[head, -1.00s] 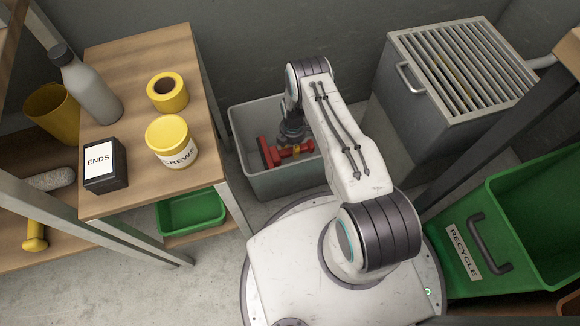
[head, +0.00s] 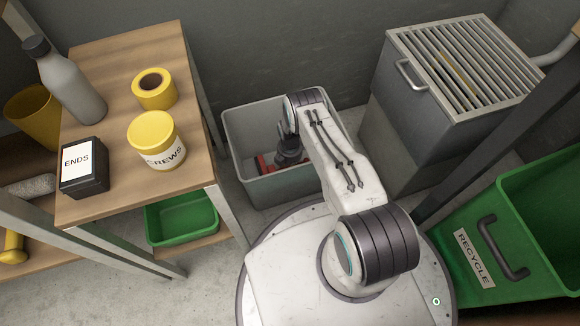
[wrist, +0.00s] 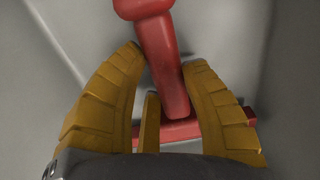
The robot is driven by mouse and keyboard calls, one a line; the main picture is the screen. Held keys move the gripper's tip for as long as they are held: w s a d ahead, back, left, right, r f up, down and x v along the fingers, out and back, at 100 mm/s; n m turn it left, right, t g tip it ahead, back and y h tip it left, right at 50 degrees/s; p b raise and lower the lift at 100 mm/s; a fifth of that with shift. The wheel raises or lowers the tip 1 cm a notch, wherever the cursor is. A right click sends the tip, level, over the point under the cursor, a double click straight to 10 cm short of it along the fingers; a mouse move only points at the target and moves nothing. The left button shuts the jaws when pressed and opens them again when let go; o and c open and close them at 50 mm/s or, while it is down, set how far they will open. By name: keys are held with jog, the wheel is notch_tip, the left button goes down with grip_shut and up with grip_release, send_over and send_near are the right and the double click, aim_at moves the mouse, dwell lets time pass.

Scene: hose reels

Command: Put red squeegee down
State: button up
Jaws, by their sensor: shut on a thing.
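The red squeegee (head: 265,163) is inside the grey bin (head: 285,189), low and partly hidden by the front wall and my arm. In the wrist view, the squeegee's red handle (wrist: 163,62) runs between the yellow fingers of my gripper (wrist: 163,58), and its red crosspiece lies behind them. My gripper is shut on the handle. Grey bin surfaces surround it in the wrist view. I cannot tell whether the squeegee touches the bin's floor.
A wooden table (head: 115,110) with a grey bottle, yellow tape, a screws tub and a black ENDS box stands left. A green tray (head: 180,218) sits beneath. A grated metal box (head: 410,125) and a green recycle bin (head: 520,235) stand right.

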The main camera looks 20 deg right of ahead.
jog(key=o, duration=1.2)
notch_tip(320, 180, up, 46)
jog(key=s+m+t+p, duration=0.1)
jog(key=s+m+p, duration=0.1)
jog(key=m+p, duration=0.5)
jog(key=s+a+r+m+b, duration=0.15)
jog(key=s+r+m, duration=0.45)
jog(key=s+r, duration=0.6)
jog(key=s+r+m+t, duration=0.1)
jog(key=s+r+m, duration=0.2)
jog(key=s, duration=1)
jog(key=shift+a+r+m, duration=0.15)
jog(key=shift+m, duration=0.85)
